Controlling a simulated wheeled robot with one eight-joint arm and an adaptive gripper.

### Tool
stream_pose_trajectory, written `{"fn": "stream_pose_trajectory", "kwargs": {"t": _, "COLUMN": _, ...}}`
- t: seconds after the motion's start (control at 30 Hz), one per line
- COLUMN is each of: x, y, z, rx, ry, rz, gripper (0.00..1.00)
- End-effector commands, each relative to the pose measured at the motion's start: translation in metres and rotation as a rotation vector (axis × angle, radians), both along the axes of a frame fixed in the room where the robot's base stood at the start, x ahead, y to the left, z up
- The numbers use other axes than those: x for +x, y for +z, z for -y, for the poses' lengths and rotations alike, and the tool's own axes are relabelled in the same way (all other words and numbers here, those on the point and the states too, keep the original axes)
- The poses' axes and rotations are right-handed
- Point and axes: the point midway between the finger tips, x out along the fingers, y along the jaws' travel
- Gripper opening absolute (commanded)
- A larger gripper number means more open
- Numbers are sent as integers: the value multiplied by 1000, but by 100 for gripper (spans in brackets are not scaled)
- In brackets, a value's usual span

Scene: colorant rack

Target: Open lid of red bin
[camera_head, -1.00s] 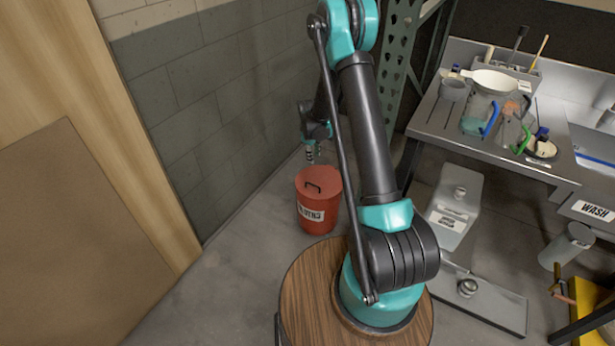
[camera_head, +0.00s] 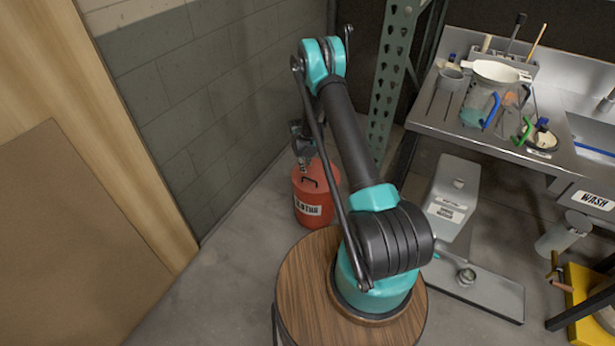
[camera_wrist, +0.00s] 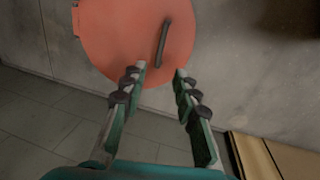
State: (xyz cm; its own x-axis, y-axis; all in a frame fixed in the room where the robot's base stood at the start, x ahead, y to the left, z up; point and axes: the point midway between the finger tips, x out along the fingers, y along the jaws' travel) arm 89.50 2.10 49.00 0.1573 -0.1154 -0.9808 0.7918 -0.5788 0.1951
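The red bin (camera_head: 314,212) stands on the floor by the grey block wall, with a white label on its front. Its red lid looks shut, and a dark bar handle (camera_head: 308,182) sits on top. In the wrist view, the round lid (camera_wrist: 118,38) fills the upper middle, with its handle (camera_wrist: 162,43) right of the lid's centre. My gripper (camera_wrist: 160,69) is open and empty, its two fingertips pointing at the lid close to the handle's near end. In the head view, my gripper (camera_head: 303,161) is above the lid and partly hard to make out.
The grey wall (camera_head: 205,95) is close behind and left of the bin. A green perforated post (camera_head: 391,85) and a steel workbench (camera_head: 445,118) with jugs stand to the right. A grey container (camera_head: 455,195) is under the bench. Floor left of the bin is clear.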

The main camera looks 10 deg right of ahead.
Motion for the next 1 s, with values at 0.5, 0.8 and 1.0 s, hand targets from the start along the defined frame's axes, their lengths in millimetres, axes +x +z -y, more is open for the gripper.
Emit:
{"fn": "stream_pose_trajectory", "kwargs": {"t": 0.5, "x": 13, "y": -77, "z": 10, "rx": 0, "ry": -2, "rz": 0, "gripper": 30}}
{"fn": "stream_pose_trajectory", "kwargs": {"t": 0.8, "x": 14, "y": -87, "z": 11, "rx": 0, "ry": -1, "rz": 0, "gripper": 30}}
{"fn": "stream_pose_trajectory", "kwargs": {"t": 1.0, "x": 14, "y": -87, "z": 11, "rx": 0, "ry": -1, "rz": 0, "gripper": 28}}
